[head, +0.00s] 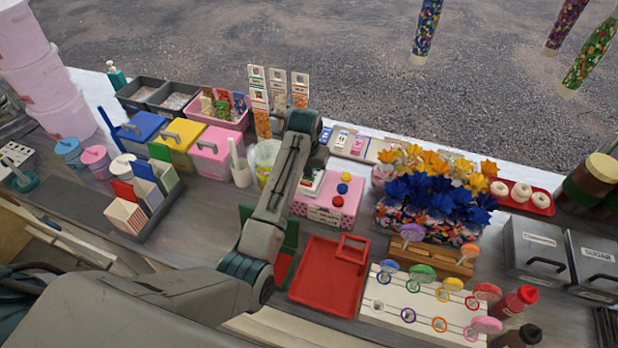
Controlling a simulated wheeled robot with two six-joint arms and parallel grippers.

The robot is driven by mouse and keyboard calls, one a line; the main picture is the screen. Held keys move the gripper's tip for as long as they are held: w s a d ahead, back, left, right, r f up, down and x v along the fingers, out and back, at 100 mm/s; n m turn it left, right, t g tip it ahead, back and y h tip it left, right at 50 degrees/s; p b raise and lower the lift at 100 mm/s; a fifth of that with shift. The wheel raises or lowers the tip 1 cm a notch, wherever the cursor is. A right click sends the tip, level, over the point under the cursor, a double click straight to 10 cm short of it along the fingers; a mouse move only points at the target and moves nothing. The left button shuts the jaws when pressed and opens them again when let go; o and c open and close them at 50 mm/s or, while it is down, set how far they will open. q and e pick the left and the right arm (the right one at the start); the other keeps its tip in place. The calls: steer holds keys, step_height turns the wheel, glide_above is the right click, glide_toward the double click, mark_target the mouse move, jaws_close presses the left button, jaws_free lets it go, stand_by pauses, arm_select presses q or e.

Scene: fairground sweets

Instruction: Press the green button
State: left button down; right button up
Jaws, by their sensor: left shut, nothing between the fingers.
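A pink box (349,206) with a dotted front and a label stands mid-counter. I see no green button; my left arm covers the left part of the box. My left gripper (317,164) is shut and empty, pointing down beside the top of the box. Its fingertips are small and partly hidden by my arm, and I cannot tell if they touch anything. My right gripper is not in view.
A red tray (322,304) and a white board (408,324) with ring lollipops lie in front. Blue and orange flowers (437,190) stand close right of the box. Coloured bins (212,157) and a white cup (241,172) stand left. Dark metal boxes (537,247) are at right.

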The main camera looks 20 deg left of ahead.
arm_select(q)
steer(key=shift+f, duration=0.2)
steer(key=shift+r, duration=0.15)
step_height(320, 180, up, 2)
steer(key=shift+r+p, duration=0.2)
steer(key=shift+p, duration=0.3)
steer(key=shift+r, duration=2.7)
steer(key=shift+s+f, duration=0.1)
